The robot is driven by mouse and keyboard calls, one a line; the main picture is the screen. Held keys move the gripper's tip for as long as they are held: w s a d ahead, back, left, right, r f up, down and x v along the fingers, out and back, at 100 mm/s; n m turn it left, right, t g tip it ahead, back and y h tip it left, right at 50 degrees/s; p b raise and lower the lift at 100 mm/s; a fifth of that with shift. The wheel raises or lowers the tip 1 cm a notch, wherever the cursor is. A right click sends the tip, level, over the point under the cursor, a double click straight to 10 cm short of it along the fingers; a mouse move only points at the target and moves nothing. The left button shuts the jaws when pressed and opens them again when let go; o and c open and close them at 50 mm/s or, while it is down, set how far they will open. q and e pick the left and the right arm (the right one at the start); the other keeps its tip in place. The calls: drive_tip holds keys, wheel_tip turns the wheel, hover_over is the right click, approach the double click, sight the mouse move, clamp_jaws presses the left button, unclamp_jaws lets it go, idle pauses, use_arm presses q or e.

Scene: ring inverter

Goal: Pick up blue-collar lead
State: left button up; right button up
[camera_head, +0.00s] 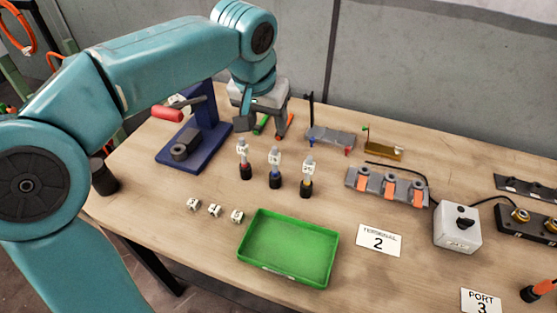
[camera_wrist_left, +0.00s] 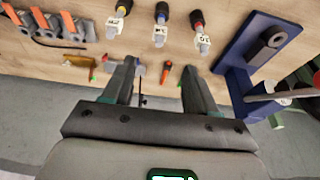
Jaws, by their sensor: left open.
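The blue-collar lead (camera_head: 275,172) stands upright on the wooden table, in the middle of a row of three. Its blue band sits above a black base, with a white tag and grey tip above. It also shows at the top of the left wrist view (camera_wrist_left: 161,18). The red-collar lead (camera_head: 245,163) is to its left and the yellow-collar lead (camera_head: 307,180) to its right in the head view. My left gripper (camera_head: 262,128) is open and empty, behind the row. Its spread fingers (camera_wrist_left: 160,70) show in the wrist view, apart from the leads. My right gripper is not in view.
A blue stand with a red-handled lever (camera_head: 180,150) is left of the leads. Small white cubes (camera_head: 214,210) and a green tray (camera_head: 288,248) lie in front. A rack with orange clips (camera_head: 387,187) and a grey switch box (camera_head: 457,228) are to the right.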

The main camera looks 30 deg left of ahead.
use_arm(q)
hover_over(274, 153)
drive_tip(key=s, duration=0.1)
drive_tip(key=f, duration=0.7)
drive_tip(key=shift+s+a+f, duration=0.1)
drive_tip(key=shift+s, duration=0.1)
drive_tip(key=shift+f, duration=0.5)
drive_tip(key=x, duration=0.5)
drive_tip(key=shift+w, duration=0.15)
clamp_jaws()
